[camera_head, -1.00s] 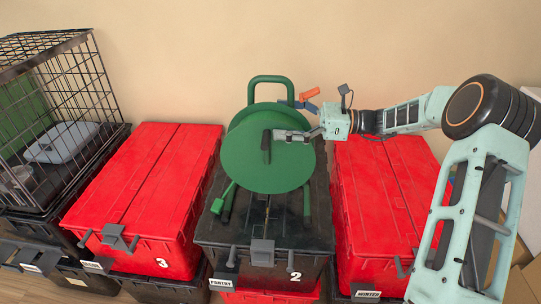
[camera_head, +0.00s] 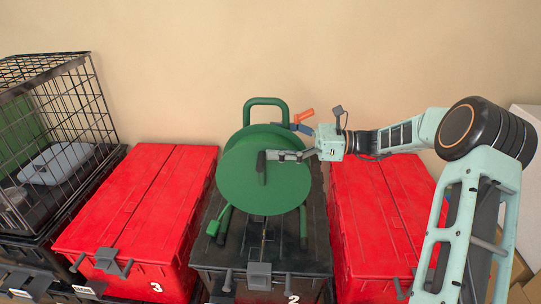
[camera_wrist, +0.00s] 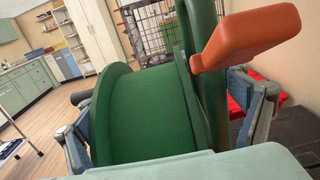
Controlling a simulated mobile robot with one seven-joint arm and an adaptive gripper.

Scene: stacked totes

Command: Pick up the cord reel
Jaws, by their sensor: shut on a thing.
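The green cord reel (camera_head: 262,180) stands upright on the lid of the black tote marked 2 (camera_head: 275,258), its looped handle (camera_head: 265,101) at the top. Its feet appear to touch the lid; any small gap cannot be told. My gripper (camera_head: 278,143) reaches in from the right and is shut on the reel's upper part, one finger across its front disc and the other behind. In the wrist view, the green drum (camera_wrist: 145,115) lies between my two fingers (camera_wrist: 165,125). An orange block (camera_wrist: 255,32) shows beside the reel's tube; the rear contact is partly hidden.
Red totes stand close on the left (camera_head: 140,210) and right (camera_head: 375,215). A black wire cage (camera_head: 75,105) stands at far left. A plain wall (camera_head: 200,75) is behind the reel, with open air above. Cardboard (camera_head: 522,290) lies at lower right.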

